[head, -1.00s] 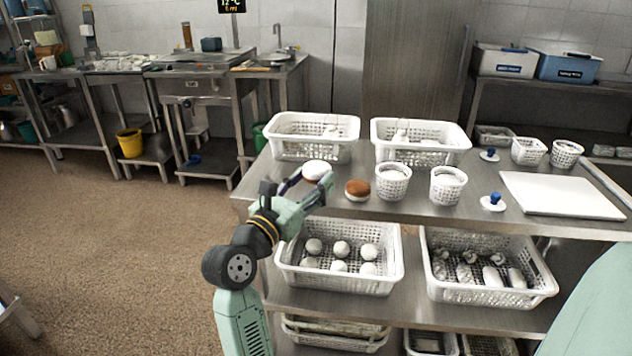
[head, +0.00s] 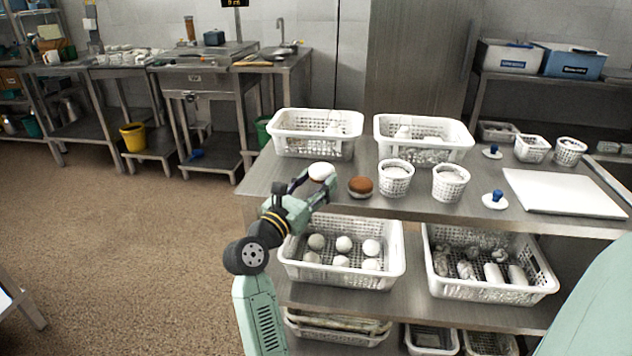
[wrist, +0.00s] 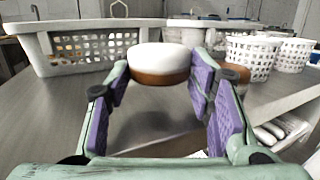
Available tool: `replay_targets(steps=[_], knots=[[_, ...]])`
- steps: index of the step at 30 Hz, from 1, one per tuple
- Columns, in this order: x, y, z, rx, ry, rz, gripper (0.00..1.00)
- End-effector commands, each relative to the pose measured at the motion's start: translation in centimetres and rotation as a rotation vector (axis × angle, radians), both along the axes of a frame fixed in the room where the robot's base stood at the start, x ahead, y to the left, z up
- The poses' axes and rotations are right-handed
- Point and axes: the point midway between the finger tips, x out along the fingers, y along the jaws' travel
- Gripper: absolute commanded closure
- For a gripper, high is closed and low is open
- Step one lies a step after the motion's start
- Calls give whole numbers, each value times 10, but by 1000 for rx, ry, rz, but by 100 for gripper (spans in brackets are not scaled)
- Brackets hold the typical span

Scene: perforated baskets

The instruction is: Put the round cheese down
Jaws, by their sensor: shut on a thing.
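The round cheese (wrist: 160,60), white on top and brown below, sits between the purple pads of my gripper (wrist: 161,78) in the wrist view. My gripper is shut on it. In the head view the cheese (head: 321,171) is over the left end of the steel table top (head: 262,178), beside a second round cheese with a brown top (head: 360,187). It is low over the table and level. I cannot tell whether its underside touches the surface. A dark shadow lies on the table below it in the wrist view.
Two white perforated baskets (head: 316,147) (head: 424,152) stand behind. Small perforated cups (head: 396,181) (head: 450,186) stand to the right, with a white board (head: 565,192) farther right. A lower shelf holds baskets of white pieces. Bare table lies left of the cheese.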

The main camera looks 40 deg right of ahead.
Motion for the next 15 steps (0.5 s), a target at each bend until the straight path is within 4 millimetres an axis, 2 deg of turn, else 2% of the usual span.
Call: replay_targets(steps=[12,13,15], knots=[[0,0,-11,2,2,1,81],[0,0,-12,3,2,0,51],[0,0,-13,4,3,0,46]])
